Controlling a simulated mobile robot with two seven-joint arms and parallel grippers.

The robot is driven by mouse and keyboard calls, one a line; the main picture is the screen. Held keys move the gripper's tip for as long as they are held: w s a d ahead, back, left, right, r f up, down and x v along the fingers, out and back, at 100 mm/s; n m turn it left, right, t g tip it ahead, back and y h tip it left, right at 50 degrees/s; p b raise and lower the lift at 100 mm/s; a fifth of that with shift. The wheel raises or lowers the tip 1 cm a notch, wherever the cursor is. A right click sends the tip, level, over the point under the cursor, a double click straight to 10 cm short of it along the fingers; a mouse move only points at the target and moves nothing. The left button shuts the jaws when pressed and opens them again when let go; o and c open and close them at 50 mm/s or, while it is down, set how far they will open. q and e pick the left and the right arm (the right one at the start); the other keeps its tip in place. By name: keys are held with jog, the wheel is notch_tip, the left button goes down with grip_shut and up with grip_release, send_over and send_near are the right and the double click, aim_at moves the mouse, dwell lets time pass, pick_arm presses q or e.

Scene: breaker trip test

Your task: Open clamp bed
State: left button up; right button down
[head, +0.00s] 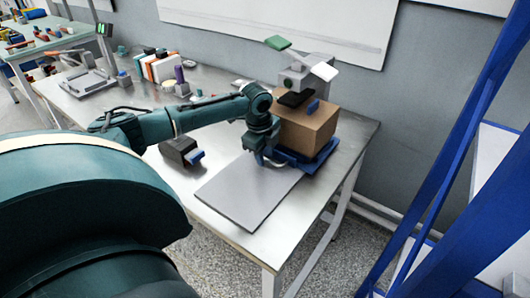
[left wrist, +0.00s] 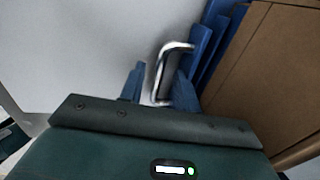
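The brown box-shaped fixture (head: 308,128) stands on a blue base (head: 322,160) at the right end of the bench; I take this as the clamp bed. My left gripper (head: 264,161) is low at its left front side. In the left wrist view its two blue fingers (left wrist: 157,88) are apart. A bent silver handle (left wrist: 167,62) rises between them, close to the right finger, which partly covers it. I cannot tell whether they touch. Blue parts (left wrist: 210,45) and the brown side (left wrist: 268,75) are just right of it. My right gripper is not in view.
A grey plate (head: 240,196) lies on the bench in front of the fixture. Grey equipment (head: 303,76) stands on or behind the fixture. A blue rack (head: 450,150) is at right.

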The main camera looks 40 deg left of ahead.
pick_arm(q)
grip_shut()
dwell(0.6)
